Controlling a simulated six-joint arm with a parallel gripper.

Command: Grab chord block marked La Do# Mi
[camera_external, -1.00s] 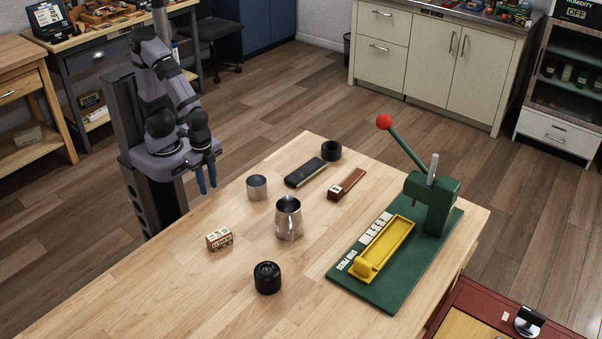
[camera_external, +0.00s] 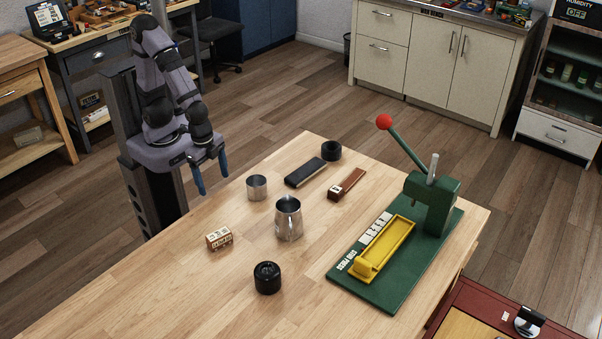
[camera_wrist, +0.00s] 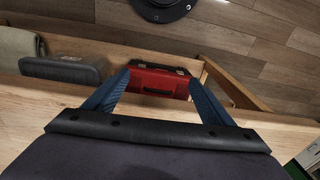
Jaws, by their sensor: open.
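A small wooden block with dark lettering (camera_external: 219,239) sits on the left part of the light wood table; its marking is too small to read for sure. A brown block with a white label (camera_external: 346,184) lies farther back, near the table's middle. My gripper (camera_external: 212,182) is open and empty, above the table's left back edge, apart from both blocks. In the wrist view its two blue fingers (camera_wrist: 155,92) are spread, with a red case in a shelf space beyond them. No block shows in the wrist view.
A steel pitcher (camera_external: 289,218), a metal cup (camera_external: 257,188), a black knob-like piece (camera_external: 267,278), a dark flat bar (camera_external: 306,172) and a black ring (camera_external: 331,150) stand around. A green press (camera_external: 432,205) with a yellow tray (camera_external: 384,250) fills the right side. The table's front left is clear.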

